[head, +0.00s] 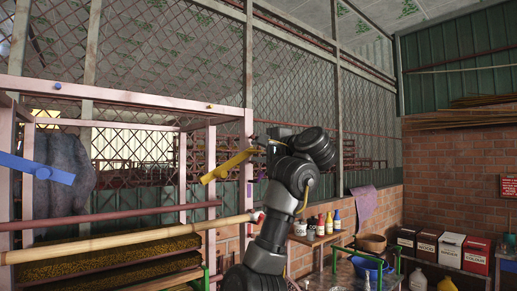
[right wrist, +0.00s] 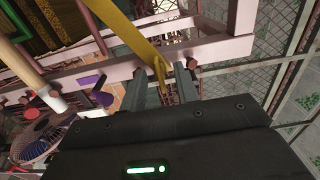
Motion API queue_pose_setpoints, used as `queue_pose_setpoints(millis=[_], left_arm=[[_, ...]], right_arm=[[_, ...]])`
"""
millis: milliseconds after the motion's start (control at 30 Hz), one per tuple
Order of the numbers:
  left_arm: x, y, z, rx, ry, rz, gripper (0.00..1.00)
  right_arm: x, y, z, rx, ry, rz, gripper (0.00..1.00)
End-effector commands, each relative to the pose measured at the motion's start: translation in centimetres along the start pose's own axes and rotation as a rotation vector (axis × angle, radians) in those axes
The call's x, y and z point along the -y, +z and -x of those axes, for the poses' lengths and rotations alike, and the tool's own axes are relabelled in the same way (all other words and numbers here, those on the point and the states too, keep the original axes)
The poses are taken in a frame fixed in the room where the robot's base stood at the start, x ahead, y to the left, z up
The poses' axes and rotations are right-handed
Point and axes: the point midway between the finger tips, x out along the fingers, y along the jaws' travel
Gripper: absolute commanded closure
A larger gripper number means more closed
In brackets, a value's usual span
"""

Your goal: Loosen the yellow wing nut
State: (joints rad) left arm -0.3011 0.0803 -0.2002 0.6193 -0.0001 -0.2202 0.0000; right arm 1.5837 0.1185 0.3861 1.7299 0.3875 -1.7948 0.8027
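The yellow wing nut (head: 228,166) is a long flat bar at the right post of the pink frame, tilted with its right end higher. In the right wrist view the yellow wing nut (right wrist: 138,38) runs down from the top, and its near end lies between my fingers. My right gripper (head: 263,149) is at the bar's upper right end in the head view. In the right wrist view the right gripper (right wrist: 157,92) has its fingers apart, with gaps beside the yellow end; contact cannot be told. My left gripper is not in view.
A blue bar-shaped nut (head: 38,168) is on the left of the pink frame (head: 150,93). A bamboo pole (head: 130,240) crosses the frame below. A purple part (right wrist: 91,82) and a fan (right wrist: 42,138) show in the right wrist view. Bottles (head: 328,222) stand on a table behind.

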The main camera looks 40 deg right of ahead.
Motion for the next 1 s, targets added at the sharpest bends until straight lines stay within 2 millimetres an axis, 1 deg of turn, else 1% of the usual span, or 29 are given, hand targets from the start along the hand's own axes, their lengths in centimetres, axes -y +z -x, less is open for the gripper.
queue_pose_setpoints(millis=[100, 133, 300, 367, 467, 500, 667, 867, 1000], left_arm=[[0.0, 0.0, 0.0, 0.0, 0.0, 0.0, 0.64], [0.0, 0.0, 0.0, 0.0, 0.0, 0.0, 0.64], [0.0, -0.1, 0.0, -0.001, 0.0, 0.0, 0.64], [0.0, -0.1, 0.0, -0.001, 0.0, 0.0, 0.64], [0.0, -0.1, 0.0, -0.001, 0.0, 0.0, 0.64], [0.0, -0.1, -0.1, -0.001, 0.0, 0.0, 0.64], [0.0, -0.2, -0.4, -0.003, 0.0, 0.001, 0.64], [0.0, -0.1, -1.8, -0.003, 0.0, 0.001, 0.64], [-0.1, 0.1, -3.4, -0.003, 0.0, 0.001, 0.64]], right_arm=[[0.0, 0.0, 0.0, 0.0, 0.0, 0.0, 0.69], [0.0, 0.0, 0.0, 0.0, 0.0, 0.0, 0.72], [0.0, 0.0, 0.0, 0.0, 0.0, 0.0, 0.94], [0.0, 0.0, 0.0, 0.0, 0.0, 0.0, 1.0], [0.0, 0.0, 0.0, 0.001, 0.001, 0.0, 1.0], [0.0, 0.4, 0.0, 0.001, 0.001, 0.0, 1.0], [-0.2, 0.1, 0.0, 0.002, 0.002, 0.013, 1.0], [-0.4, 0.0, 0.0, 0.002, 0.001, 0.088, 1.0], [-0.6, 0.0, 0.1, 0.001, 0.0, 0.186, 1.0]])
